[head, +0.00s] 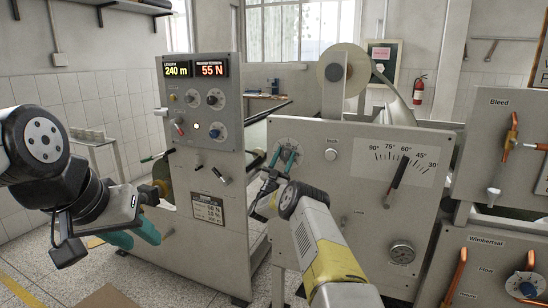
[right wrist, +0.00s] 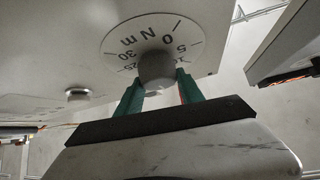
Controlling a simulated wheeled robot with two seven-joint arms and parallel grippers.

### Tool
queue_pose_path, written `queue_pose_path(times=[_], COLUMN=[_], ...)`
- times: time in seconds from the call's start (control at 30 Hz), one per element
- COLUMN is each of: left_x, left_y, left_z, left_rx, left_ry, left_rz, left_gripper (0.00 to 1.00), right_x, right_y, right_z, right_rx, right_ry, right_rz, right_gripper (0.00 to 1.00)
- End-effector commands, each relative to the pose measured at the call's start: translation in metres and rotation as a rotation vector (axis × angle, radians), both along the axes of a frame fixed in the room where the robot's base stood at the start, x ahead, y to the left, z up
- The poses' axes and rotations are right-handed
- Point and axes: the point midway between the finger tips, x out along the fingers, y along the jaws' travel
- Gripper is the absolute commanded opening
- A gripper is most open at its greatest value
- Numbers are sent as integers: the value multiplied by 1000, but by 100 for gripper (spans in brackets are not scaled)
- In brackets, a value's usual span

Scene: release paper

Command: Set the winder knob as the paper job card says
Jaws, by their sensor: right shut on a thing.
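My right gripper (head: 286,160) is at the left part of the middle machine's front panel. In the right wrist view its green fingers (right wrist: 161,92) are shut on a grey round knob (right wrist: 157,68). The knob sits on a white dial (right wrist: 127,42) marked N m, with 0, 5, 25 and 30 legible, upside down. The knob's pointer is not visible. A card with dark print (head: 208,208), possibly the job card, is on the left machine; its text is too small to read surely. My left gripper (head: 135,238) hangs empty in front of that machine, green fingers apart.
The left machine's displays (head: 195,70) read 240 m and 55 N, above several small knobs. Right of my right gripper, a black lever (head: 396,182) stands on a degree scale. Panels with copper handles (head: 510,135) stand at far right.

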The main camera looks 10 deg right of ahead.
Motion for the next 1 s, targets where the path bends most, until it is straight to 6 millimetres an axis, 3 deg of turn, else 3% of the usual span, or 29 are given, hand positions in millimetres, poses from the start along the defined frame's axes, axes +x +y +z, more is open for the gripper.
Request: queue_pose_path(times=[0.2,0.23,0.3,0.33,0.67,1.0], left_x=[0,0,0,0,0,0], left_y=[0,0,0,0,0,0], left_z=[0,0,0,0,0,0], left_rx=[0,0,0,0,0,0], left_ry=[0,0,0,0,0,0], left_rz=[0,0,0,0,0,0], left_gripper=[36,36,36,36,36,36], right_x=[0,0,0,0,-1,-26], right_y=[0,0,0,0,1,28], right_z=[-3,-3,-2,-2,-2,-38], right_rx=[1,1,1,1,-1,-1], right_ry=[5,5,5,5,3,5], right_rz=[0,0,0,0,1,3], right_gripper=[4,50,64,66,66,66])
